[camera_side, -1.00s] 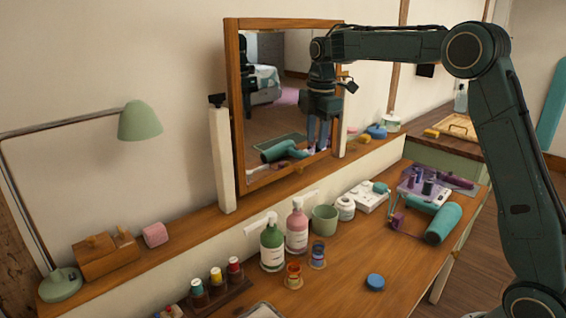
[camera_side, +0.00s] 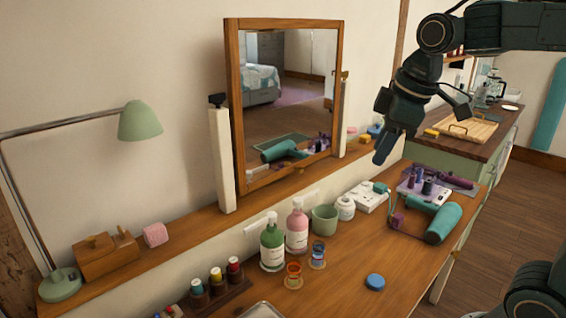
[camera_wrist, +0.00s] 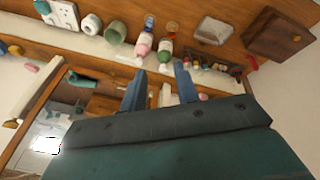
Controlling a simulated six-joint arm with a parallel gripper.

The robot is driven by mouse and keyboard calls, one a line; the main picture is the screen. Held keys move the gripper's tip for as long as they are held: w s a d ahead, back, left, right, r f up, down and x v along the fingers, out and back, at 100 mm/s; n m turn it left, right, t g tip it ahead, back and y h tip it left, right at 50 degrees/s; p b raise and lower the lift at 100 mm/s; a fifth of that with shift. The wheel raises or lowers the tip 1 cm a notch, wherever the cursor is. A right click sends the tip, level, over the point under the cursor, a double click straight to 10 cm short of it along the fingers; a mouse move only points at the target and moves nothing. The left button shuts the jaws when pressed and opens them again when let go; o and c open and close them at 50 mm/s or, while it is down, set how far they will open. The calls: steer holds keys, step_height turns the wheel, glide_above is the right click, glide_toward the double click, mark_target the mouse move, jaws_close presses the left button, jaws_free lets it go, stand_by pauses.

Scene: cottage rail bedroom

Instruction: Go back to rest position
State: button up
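My gripper (camera_side: 386,150) hangs in the air to the right of the mirror, above the back of the wooden dresser top (camera_side: 335,275), tilted with its fingers down and to the left. In the wrist view its two blue fingers (camera_wrist: 160,88) stand apart with nothing held between them. It touches nothing that I can see.
The mirror (camera_side: 234,110) stands on the back ledge. A teal hair dryer (camera_side: 442,224) lies below and right of my gripper. A green bottle (camera_side: 272,248), a pink bottle (camera_side: 297,230) and a green cup (camera_side: 324,219) stand mid-dresser. A blue lid (camera_side: 375,282) lies near the front.

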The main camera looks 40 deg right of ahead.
steer(key=s+a+f+m+t, duration=0.1)
steer(key=s+f+m, duration=0.5)
steer(key=s, duration=0.6)
steer(key=shift+a+t, duration=0.4)
steer(key=shift+a, duration=0.1)
steer(key=shift+r, duration=0.1)
